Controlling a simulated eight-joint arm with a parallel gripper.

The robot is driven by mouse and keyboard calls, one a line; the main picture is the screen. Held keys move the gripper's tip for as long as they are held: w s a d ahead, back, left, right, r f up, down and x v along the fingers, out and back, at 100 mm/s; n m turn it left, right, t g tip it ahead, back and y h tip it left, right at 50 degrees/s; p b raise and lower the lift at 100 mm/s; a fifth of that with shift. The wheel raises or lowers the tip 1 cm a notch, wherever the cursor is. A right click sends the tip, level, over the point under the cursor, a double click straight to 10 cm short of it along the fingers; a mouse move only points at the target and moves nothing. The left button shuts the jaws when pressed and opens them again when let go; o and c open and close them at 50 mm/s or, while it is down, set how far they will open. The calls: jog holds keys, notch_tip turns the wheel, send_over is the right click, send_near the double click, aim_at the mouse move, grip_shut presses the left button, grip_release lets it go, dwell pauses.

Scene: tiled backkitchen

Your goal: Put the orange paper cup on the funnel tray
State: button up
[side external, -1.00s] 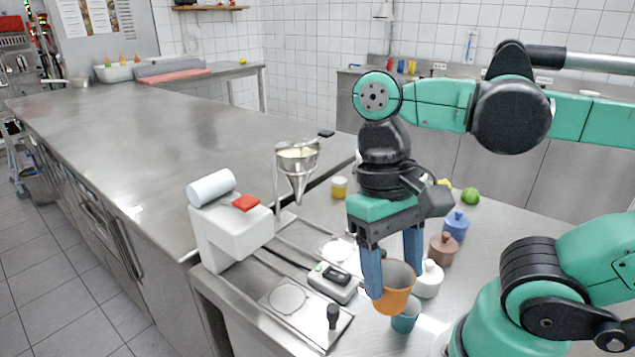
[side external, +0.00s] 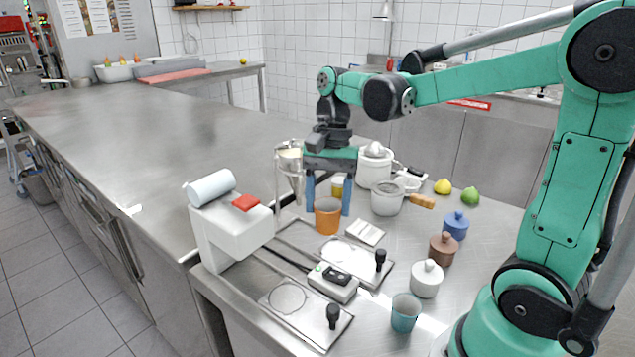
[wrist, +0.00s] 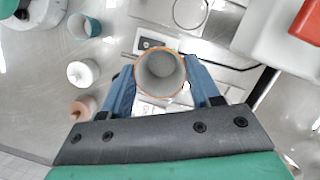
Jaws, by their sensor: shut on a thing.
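The orange paper cup (side external: 327,216) is upright between the two blue fingers of my gripper (side external: 329,198), which is shut on it. In the wrist view the cup's open mouth (wrist: 160,75) faces the camera and looks empty, with a finger on each side. The metal funnel (side external: 291,165) stands just left of my gripper. A metal tray (side external: 352,262) with a round plate and black knob lies in front of the cup; a similar tray (side external: 287,299) lies nearer the camera. I cannot tell which is the funnel tray, or whether the cup touches anything below.
A white machine (side external: 232,235) with a red button stands left. A small control box (side external: 333,281) sits between the trays. A teal cup (side external: 405,312) and white (side external: 427,279), brown (side external: 443,248) and blue (side external: 456,225) lidded pots stand right.

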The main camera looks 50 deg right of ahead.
jog(key=d+f+m, duration=0.1)
jog(key=d+f, duration=0.1)
jog(key=w+d+f+m, duration=0.1)
jog(key=d+f, duration=0.1)
jog(key=w+d+f+m+t, duration=0.1)
jog(key=d+f, duration=0.1)
jog(key=shift+w+d+f+m, duration=0.15)
jog(key=shift+d+f+m, duration=0.1)
jog(key=shift+d+m, duration=0.1)
jog(key=shift+d+f, duration=0.15)
jog(key=shift+f, duration=0.3)
jog(key=shift+d+x, duration=0.15)
jog(key=shift+x, duration=0.55)
jog(key=shift+d+x, duration=0.15)
jog(key=shift+x, duration=0.5)
jog(key=shift+f, duration=0.3)
jog(key=o, duration=1.5)
jog(key=shift+a+v, duration=0.25)
jog(key=shift+v, duration=0.9)
jog(key=shift+a+v, duration=0.25)
jog(key=shift+v, duration=0.9)
jog(key=shift+a+v, duration=0.3)
jog(key=shift+v, duration=0.85)
